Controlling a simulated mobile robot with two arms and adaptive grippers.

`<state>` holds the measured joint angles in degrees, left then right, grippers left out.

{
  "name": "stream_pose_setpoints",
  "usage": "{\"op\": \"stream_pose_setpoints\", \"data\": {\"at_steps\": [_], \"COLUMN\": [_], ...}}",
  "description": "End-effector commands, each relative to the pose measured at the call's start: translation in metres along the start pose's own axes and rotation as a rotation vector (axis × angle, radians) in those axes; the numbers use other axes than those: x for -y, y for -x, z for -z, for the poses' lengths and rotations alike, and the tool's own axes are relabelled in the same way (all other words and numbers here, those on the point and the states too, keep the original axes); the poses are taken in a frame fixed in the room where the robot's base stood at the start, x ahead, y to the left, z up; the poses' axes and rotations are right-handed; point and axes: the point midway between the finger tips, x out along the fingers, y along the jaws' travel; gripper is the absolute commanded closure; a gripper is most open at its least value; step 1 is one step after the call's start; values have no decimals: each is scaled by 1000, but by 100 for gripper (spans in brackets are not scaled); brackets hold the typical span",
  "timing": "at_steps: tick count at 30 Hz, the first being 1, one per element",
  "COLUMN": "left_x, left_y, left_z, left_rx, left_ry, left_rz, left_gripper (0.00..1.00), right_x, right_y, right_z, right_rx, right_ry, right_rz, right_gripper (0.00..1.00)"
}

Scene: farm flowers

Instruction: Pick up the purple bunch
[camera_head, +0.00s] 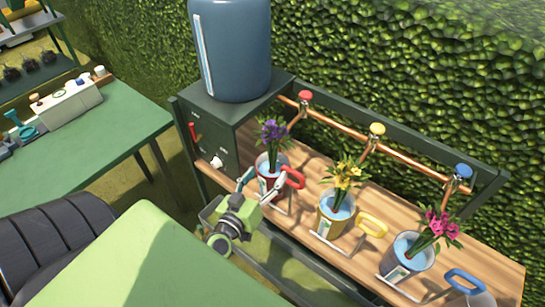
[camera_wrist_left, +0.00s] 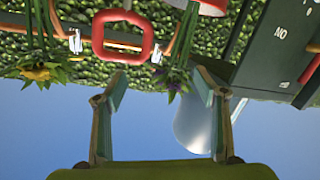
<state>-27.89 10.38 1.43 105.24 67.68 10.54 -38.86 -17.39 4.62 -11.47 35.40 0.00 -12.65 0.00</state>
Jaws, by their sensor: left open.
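The purple bunch (camera_head: 272,131) stands upright, leaning slightly, in a red bucket (camera_head: 262,168) of water on the wooden shelf. My left gripper (camera_head: 260,184) is open and empty, in front of this bucket with its fingers pointing at it. In the left wrist view, which is upside down, the purple bunch (camera_wrist_left: 174,80) shows beyond the open fingers (camera_wrist_left: 160,88), nearer the right one. The bucket's red handle (camera_wrist_left: 123,37) also shows there. I cannot tell whether a finger touches the bucket. My right gripper is not in view.
A yellow bunch (camera_head: 342,177) and a pink bunch (camera_head: 438,228) stand in buckets further right. Copper pipes with coloured taps run behind. A blue tank (camera_head: 232,50) stands at the shelf's left end. A green table (camera_head: 90,145) is at left. A hedge is behind.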

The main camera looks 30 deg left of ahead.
Motion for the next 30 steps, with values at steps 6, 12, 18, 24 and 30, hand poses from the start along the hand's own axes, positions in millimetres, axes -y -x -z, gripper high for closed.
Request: {"op": "stream_pose_setpoints", "data": {"at_steps": [6, 12, 18, 24, 30], "left_x": [18, 21, 23, 24, 29], "left_y": [-9, -48, -78, -91, -121], "left_z": [37, 40, 41, 43, 49], "left_rx": [-82, -82, -79, -79, -79], "left_ry": [35, 37, 36, 36, 34], "left_rz": [68, 67, 66, 66, 66], "left_gripper": [35, 35, 35, 35, 35], "right_x": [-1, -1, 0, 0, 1], "right_y": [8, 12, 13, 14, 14], "right_z": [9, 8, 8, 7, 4], "right_rx": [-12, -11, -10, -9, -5], "right_ry": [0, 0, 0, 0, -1], "right_rz": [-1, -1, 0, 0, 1], "right_gripper": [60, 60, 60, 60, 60]}}
